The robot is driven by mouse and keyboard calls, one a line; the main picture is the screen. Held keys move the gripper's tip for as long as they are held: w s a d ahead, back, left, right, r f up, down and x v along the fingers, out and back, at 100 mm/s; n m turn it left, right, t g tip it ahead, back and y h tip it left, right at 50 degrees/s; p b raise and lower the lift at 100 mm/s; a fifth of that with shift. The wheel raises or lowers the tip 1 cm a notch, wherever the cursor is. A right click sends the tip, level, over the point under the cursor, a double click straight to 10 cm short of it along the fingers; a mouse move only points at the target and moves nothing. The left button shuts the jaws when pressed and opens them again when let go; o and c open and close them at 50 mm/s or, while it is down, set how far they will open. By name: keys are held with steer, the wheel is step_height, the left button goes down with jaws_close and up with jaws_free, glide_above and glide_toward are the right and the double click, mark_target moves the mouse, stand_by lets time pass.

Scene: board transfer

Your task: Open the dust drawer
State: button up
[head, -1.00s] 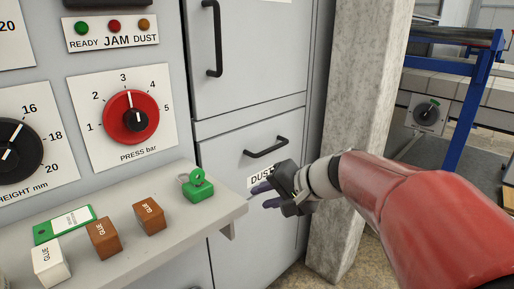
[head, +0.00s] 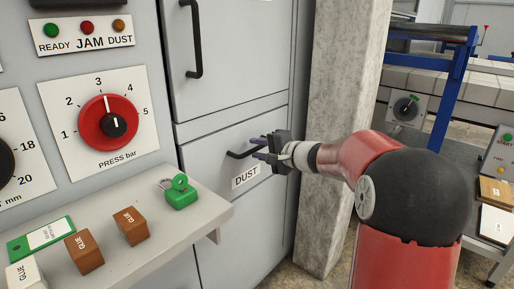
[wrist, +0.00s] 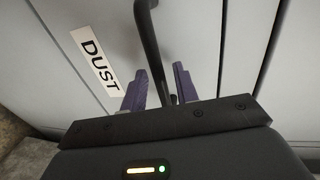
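The dust drawer (head: 218,215) is a grey front panel low on the cabinet, with a white DUST label (head: 246,176) and a black bar handle (head: 238,154). It looks closed. In the wrist view the handle (wrist: 150,45) runs down between the two purple fingers of my gripper (wrist: 159,88). In the head view my gripper (head: 262,148) is at the handle's right end. The fingers are apart, one on each side of the bar, with gaps showing. The DUST label (wrist: 99,62) is left of the fingers in the wrist view.
A shelf (head: 150,232) left of the drawer sticks out and holds a green padlock (head: 178,192), brown glue blocks and a green-and-white card. A concrete pillar (head: 340,130) stands close to the right. An upper door with a black handle (head: 192,40) is above the drawer.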

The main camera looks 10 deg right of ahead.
steer(key=shift+w+a+f, duration=0.1)
steer(key=shift+w+a, duration=0.2)
steer(key=shift+w, duration=0.1)
steer(key=shift+c, duration=0.4)
jaws_close()
steer(key=f+b+v, duration=0.2)
steer(key=b+v, duration=0.2)
steer(key=v, duration=0.6)
steer(key=s+f+b+v, duration=0.1)
steer(key=b+v, duration=0.4)
steer(key=v, duration=0.5)
steer(key=shift+s+d+f, duration=0.25)
steer(key=shift+d+f, duration=0.2)
steer(key=shift+f, duration=0.2)
